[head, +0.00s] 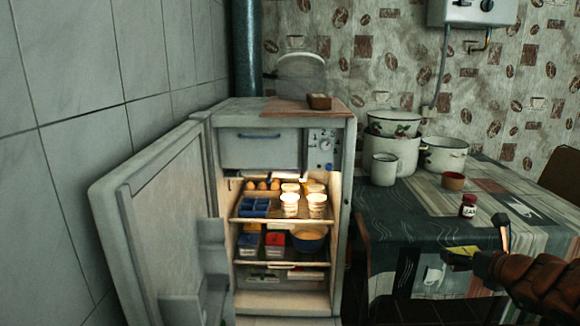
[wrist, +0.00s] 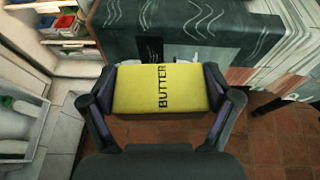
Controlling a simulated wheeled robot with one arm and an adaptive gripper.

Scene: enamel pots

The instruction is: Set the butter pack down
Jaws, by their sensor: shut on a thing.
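The butter pack (wrist: 160,88) is yellow with the dark word BUTTER on it. In the wrist view it lies crosswise between the two fingers of my gripper (wrist: 161,92), which is shut on its ends. In the head view the pack (head: 461,251) is a small yellow shape at the right, with my gripper (head: 478,258) beside it. My gripper holds it in front of the table (head: 400,245); in the wrist view the tiled floor shows below it. Part of the pack is hidden behind my arm in the head view.
The open fridge (head: 341,200) holds cups, eggs, cartons and a bowl; its door (head: 150,220) swings out left. On the table are enamel pots (head: 393,155), a white mug (head: 384,170), a brown cup (head: 453,181) and a red jar (head: 468,206). The table's front left is clear.

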